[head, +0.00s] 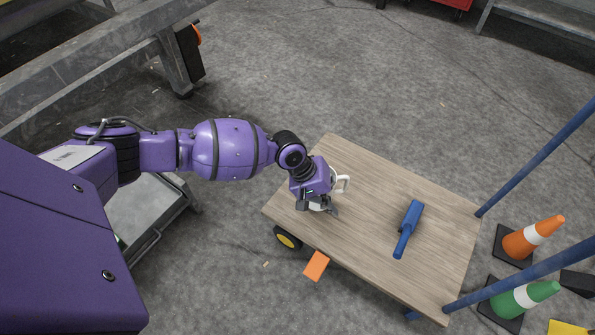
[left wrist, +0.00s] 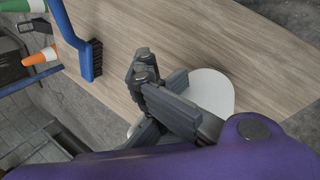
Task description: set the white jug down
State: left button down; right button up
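The white jug (head: 343,184) is at the near left part of the cart's wooden top (head: 375,190), mostly hidden under my left gripper (head: 322,206). Its handle shows on the right of the gripper in the head view. In the left wrist view the fingers of my left gripper (left wrist: 145,85) lie across the jug (left wrist: 211,88), with white showing on both sides; they look shut on it. I cannot tell whether the jug's base touches the wood. My right gripper is not in view.
A blue brush (head: 408,230) lies on the cart top to the right, apart from the jug. The wood between and behind them is clear. Blue posts (head: 540,155) rise at the cart's right end.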

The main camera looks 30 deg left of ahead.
aim_at(314, 206)
pick_arm(q)
jog(key=f, duration=0.1)
jog(key=f+b, duration=0.2)
jog(key=shift+w+f, duration=0.1)
jog(key=shift+w, duration=0.15)
jog(key=shift+d, duration=0.1)
jog(key=shift+f, duration=0.15)
